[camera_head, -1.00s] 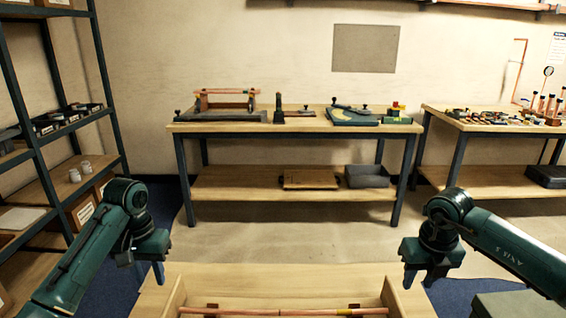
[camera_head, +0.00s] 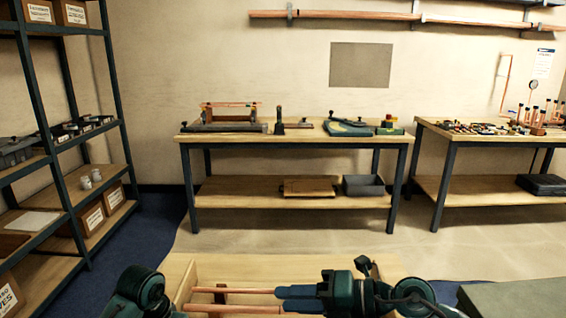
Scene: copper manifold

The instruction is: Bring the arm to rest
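My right gripper (camera_head: 280,298) reaches in from the right, low in the head view, with its two dark blue fingers pointing left. The fingers lie close to each other, and I cannot tell whether they are open or shut. Two copper pipes (camera_head: 235,291) run sideways at the left of the fingertips, over the wooden tray (camera_head: 262,266). They overlap the fingers in the view; contact is unclear. My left arm (camera_head: 140,290) shows only a rounded joint at the lower left; its gripper is out of view.
A workbench (camera_head: 300,139) with fixtures stands across the floor, and a second bench (camera_head: 480,131) is at its right. A shelf rack (camera_head: 108,90) with boxes stands at the left. Open floor lies between the tray and the benches. A grey-green surface (camera_head: 515,297) is at the lower right.

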